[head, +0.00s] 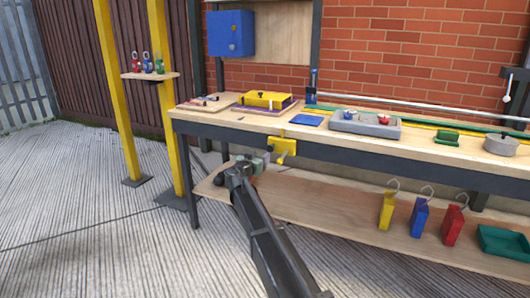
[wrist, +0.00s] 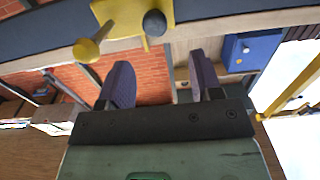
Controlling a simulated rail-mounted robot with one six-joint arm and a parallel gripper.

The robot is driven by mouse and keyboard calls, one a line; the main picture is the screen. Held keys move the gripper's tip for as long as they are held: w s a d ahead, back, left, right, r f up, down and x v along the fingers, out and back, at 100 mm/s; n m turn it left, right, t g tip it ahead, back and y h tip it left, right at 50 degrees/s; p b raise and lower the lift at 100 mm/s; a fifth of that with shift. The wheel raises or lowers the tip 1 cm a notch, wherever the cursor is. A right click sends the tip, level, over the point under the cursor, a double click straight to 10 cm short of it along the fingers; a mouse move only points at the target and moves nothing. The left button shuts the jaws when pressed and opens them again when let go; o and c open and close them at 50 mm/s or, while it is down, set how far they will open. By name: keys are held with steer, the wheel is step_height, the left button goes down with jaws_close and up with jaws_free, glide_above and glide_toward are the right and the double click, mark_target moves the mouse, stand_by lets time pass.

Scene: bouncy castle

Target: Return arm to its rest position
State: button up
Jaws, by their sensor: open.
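My arm reaches up from the bottom of the head view, and its end (head: 243,168) is in front of the workbench's front edge, left of a yellow clamp-like fitting (head: 285,149). In the head view the fingers cannot be made out clearly. In the wrist view my gripper (wrist: 160,66) shows two dark fingers spread apart, with nothing between them. The yellow fitting (wrist: 130,14), with a yellow knob and a dark knob, shows beyond the fingers at the top of the wrist view. I cannot tell how close it is.
The workbench (head: 420,150) carries a yellow case (head: 266,99), a blue pad (head: 306,120), a grey tray (head: 365,128) and a round grey pot (head: 500,145). Yellow, blue and red tags (head: 421,217) stand on the lower shelf. Yellow posts (head: 118,90) rise at left. The floor at left is clear.

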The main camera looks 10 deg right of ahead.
steer(key=shift+s+a, duration=0.25)
steer(key=shift+s, duration=0.05)
